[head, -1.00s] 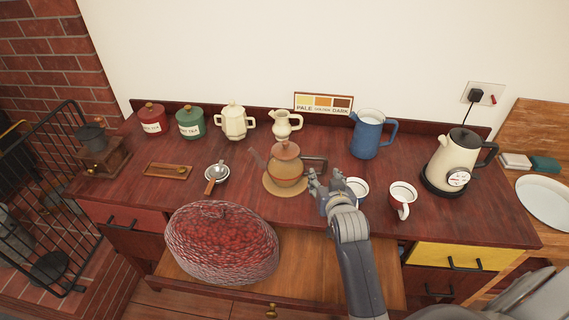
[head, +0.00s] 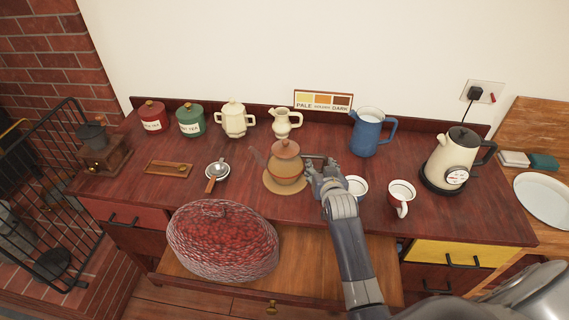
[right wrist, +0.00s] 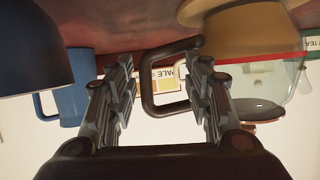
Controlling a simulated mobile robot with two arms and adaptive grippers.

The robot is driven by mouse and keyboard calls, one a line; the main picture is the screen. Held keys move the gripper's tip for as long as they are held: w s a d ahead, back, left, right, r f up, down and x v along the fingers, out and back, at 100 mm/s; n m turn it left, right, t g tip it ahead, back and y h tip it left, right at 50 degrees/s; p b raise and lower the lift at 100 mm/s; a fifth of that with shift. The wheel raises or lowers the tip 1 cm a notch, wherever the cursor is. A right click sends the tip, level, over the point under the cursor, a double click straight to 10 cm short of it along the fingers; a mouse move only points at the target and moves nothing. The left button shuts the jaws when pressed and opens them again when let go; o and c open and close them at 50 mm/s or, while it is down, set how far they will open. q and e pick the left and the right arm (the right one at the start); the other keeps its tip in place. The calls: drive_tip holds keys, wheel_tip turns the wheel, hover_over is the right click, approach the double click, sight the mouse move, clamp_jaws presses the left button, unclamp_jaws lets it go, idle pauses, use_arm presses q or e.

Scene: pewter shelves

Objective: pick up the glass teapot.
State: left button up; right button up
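The glass teapot (head: 285,172) has a brown lid and a dark handle. It stands upright on a round tan mat (head: 270,188) near the middle of the dresser top. My right gripper (head: 316,168) is at its right side, by the handle. In the right wrist view, which is upside down, the teapot's clear body (right wrist: 268,80) is at the right. Its dark handle (right wrist: 149,85) shows between the two spread fingers of the right gripper (right wrist: 164,66). The fingers look apart from the handle. My left gripper is not in view.
A blue jug (head: 367,132) is behind. A strainer (head: 217,171) lies left of the teapot. An open drawer with a red basket-like dome (head: 222,243) juts out in front.

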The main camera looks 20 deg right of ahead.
clamp_jaws()
drive_tip(key=shift+w, duration=0.1)
drive_tip(key=shift+r, duration=0.15)
